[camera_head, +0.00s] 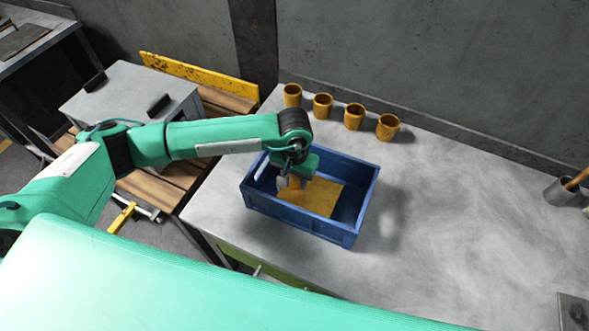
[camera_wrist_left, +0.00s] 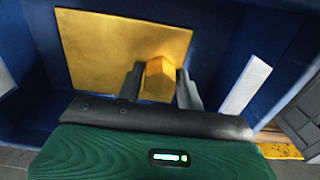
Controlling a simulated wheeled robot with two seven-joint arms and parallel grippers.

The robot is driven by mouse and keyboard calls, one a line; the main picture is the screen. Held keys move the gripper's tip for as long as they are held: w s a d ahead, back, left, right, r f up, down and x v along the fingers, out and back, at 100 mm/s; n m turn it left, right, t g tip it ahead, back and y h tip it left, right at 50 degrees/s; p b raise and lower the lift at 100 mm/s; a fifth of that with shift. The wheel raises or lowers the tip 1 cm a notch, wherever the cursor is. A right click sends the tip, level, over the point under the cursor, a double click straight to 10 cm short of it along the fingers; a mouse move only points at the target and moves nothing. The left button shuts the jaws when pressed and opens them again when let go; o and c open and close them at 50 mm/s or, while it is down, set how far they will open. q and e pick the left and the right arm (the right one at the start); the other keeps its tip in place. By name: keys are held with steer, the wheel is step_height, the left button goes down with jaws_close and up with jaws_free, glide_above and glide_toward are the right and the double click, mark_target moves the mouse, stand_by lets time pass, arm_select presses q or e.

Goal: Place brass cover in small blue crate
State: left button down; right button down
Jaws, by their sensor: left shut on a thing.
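The brass cover (camera_head: 318,198) is a flat yellow plate with a raised block-shaped knob. It is inside the walls of the small blue crate (camera_head: 347,238), which stands on the grey bench. My left gripper (camera_head: 295,183) reaches down into the crate and is shut on the cover's knob. In the left wrist view, the knob of the brass cover (camera_wrist_left: 110,50) sits between the two fingers of the left gripper (camera_wrist_left: 161,82), with blue crate walls around the plate. I cannot tell whether the plate touches the crate floor. My right gripper is not in view.
Several brass cups (camera_head: 323,106) stand in a row behind the crate, near the wall. A metal holder (camera_head: 560,192) stands at the far right. The bench (camera_head: 450,230) right of the crate is clear. A grey cabinet (camera_head: 130,95) is at the left.

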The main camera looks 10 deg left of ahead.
arm_select(q)
step_height(320, 180, down, 2)
steer(key=c, duration=0.9)
jaws_free()
steer(key=shift+f, duration=0.1)
steer(key=shift+r, duration=0.55)
step_height(320, 180, up, 10)
steer(key=b, duration=0.3)
steer(key=shift+r, duration=0.5)
steer(key=shift+s+f, duration=0.1)
steer(key=shift+s, duration=0.05)
